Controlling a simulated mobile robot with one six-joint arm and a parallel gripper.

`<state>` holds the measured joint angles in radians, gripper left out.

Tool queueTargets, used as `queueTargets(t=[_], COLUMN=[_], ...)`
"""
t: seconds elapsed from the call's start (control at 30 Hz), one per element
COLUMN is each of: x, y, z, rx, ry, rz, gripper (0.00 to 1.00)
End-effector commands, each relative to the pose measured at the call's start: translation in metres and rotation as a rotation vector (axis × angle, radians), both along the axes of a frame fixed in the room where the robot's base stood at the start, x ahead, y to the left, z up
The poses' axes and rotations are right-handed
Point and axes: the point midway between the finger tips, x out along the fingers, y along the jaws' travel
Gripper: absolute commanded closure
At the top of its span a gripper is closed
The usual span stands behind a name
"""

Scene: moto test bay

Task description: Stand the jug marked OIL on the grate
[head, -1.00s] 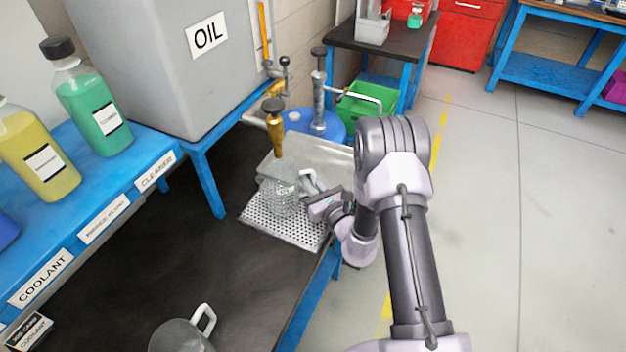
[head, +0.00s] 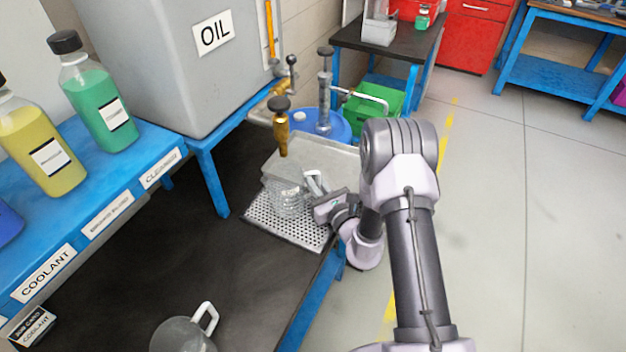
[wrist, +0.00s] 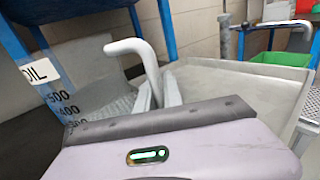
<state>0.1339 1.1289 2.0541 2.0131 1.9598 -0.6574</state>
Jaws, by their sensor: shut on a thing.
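A clear jug (head: 291,199) with a pale handle stands upright at the perforated grate (head: 262,225), under the brass tap. In the wrist view the jug (wrist: 90,75) shows a white label reading OIL, partly cut off at the left edge, and a scale with 500 and 400. My gripper (head: 318,190) is at the jug's right side, shut on its handle (wrist: 142,50). Holes of the grate show around the jug's base. I cannot tell whether the base touches the grate.
A second clear jug (head: 185,334) is on the black bench (head: 150,260) at the front. The brass tap (head: 281,125) and a metal tray (head: 340,157) are close behind the held jug. The OIL tank (head: 175,70) and bottle shelf (head: 105,190) stand left.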

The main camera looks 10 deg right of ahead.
Motion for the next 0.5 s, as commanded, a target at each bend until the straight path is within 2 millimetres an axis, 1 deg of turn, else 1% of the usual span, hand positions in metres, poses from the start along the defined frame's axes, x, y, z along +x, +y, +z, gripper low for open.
queueTargets(t=[0.5], x=[0.0001], y=[0.0000], z=[-0.0066], rx=[0.000], ry=[0.000], rz=[0.000], gripper=[1.00])
